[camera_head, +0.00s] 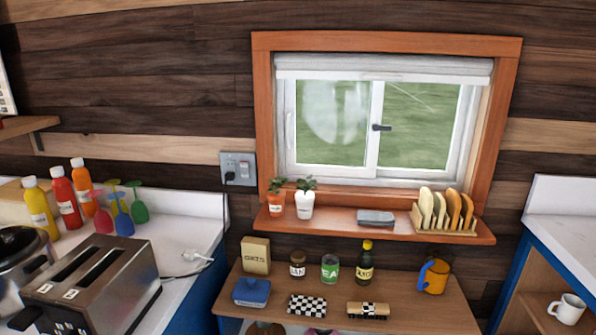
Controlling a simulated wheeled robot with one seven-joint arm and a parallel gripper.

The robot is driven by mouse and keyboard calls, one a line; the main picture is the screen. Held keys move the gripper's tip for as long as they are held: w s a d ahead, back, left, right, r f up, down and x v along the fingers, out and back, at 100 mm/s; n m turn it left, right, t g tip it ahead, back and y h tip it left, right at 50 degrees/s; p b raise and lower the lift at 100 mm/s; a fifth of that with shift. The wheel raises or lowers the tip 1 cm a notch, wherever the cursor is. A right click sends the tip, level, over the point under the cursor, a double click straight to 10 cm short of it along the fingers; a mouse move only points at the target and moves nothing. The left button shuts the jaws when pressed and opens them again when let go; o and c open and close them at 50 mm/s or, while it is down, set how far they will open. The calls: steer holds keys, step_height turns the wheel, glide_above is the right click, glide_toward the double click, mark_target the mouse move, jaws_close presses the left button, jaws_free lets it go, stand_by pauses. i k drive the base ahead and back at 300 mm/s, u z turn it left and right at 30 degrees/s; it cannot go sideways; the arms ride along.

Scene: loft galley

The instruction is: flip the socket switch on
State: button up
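A grey socket plate (238,168) is fixed to the wood plank wall, just left of the window frame. It carries pale switches in its upper part, and a dark plug sits at its lower left. The switch position is too small to tell. A cord hangs from the plug down towards the counter. My gripper is not in view.
A toaster (92,288) and several bottles and coloured glasses stand on the left counter, below the socket. A white plug (197,256) lies on that counter. Potted plants (304,198) stand on the window sill (340,226). A shelf (424,311) below holds jars and boxes.

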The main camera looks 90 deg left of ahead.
mark_target(244, 166)
steer(key=u, duration=2.5)
steer(key=i, duration=1.5)
steer(key=u, duration=0.75)
